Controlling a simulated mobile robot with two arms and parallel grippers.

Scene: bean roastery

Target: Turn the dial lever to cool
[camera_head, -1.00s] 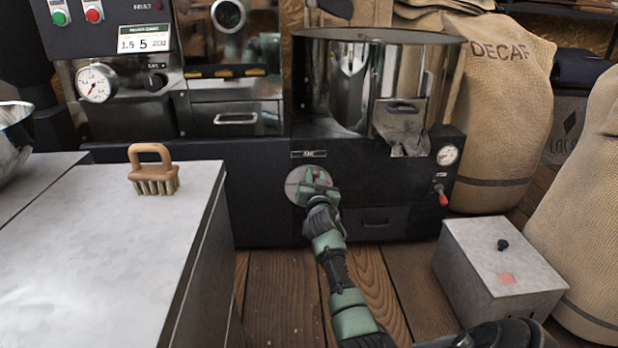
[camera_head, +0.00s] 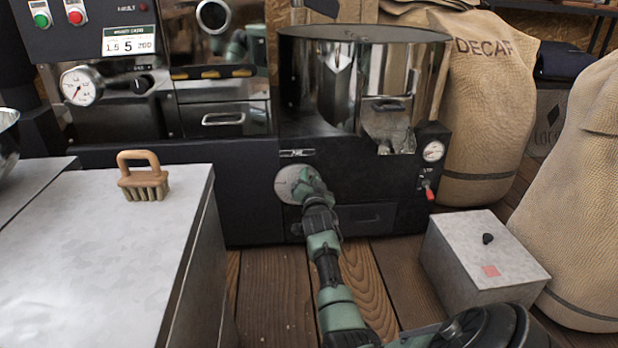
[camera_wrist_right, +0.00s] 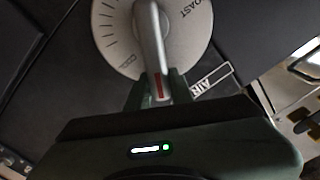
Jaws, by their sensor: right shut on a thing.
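The round pale dial plate (camera_head: 285,182) sits low on the dark front of the machine, under the steel drum. In the right wrist view the plate (camera_wrist_right: 112,35) shows tick marks, ROAST at its upper right and partly covered lettering that looks like COOL at its lower edge. The grey dial lever (camera_wrist_right: 150,35) with a red mark on its end runs down across the plate, close to the right of that lower lettering. My right gripper (camera_wrist_right: 160,92) has its fingers on both sides of the lever's end, shut on it. In the head view my right gripper (camera_head: 308,186) covers the lever. My left gripper is out of view.
A grey bench (camera_head: 110,245) with a wooden brush (camera_head: 143,178) stands at the left. A metal box (camera_head: 478,262) stands on the floor at the right. A decaf sack (camera_head: 487,110) stands behind it.

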